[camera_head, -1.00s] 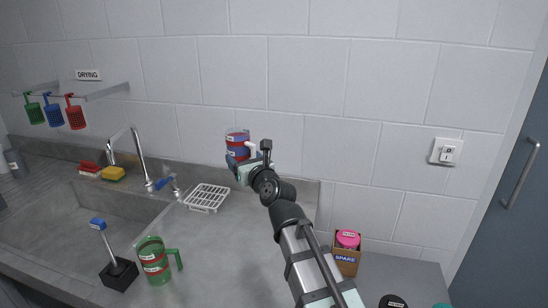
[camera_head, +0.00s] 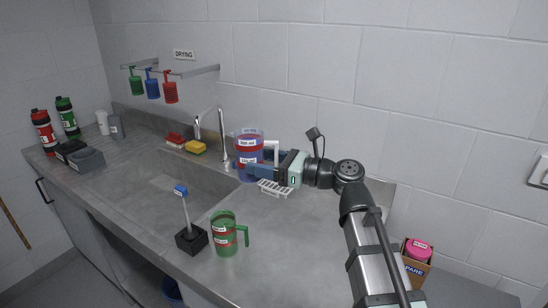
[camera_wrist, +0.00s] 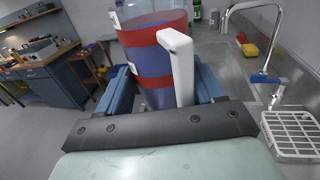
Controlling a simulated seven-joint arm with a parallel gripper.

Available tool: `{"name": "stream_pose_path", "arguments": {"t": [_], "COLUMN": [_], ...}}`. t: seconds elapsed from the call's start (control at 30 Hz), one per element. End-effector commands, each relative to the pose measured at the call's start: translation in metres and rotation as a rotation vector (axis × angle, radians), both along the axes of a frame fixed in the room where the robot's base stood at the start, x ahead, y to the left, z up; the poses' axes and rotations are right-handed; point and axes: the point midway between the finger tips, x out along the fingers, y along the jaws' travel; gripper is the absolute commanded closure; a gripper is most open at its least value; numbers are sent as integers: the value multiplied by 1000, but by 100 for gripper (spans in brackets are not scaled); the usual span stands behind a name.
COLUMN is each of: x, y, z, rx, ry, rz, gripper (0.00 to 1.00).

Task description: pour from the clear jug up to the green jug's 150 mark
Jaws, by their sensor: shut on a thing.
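The clear jug (camera_head: 249,146) has red bands, a white handle and bluish-purple liquid inside. My gripper (camera_head: 262,171) is shut on it and holds it upright beside the tap, at the back of the counter. In the wrist view the clear jug (camera_wrist: 158,60) stands between the blue fingers (camera_wrist: 160,90), with its white handle towards me. The green jug (camera_head: 224,236) stands on the counter near the front edge, with red bands, white labels and its handle to the right. It looks empty, and its marks are too small to read. The clear jug is behind it, apart from it.
A sink (camera_head: 170,195), tap (camera_head: 222,135) and white rack (camera_head: 274,188) lie behind. Coloured cups (camera_head: 152,86) hang on the wall. The counter right of the green jug is clear.

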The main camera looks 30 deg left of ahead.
Motion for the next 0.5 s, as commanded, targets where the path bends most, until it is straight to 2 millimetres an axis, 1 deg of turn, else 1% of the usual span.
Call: {"name": "stream_pose_path", "arguments": {"t": [0.1,0.2,0.5], "x": [-9,-12,-13], "y": [-2,-3,-1], "z": [-2,-3,-6], "rx": [2,1,1], "ry": [1,0,-1], "rz": [43,59,59], "gripper": [79,79,79]}}
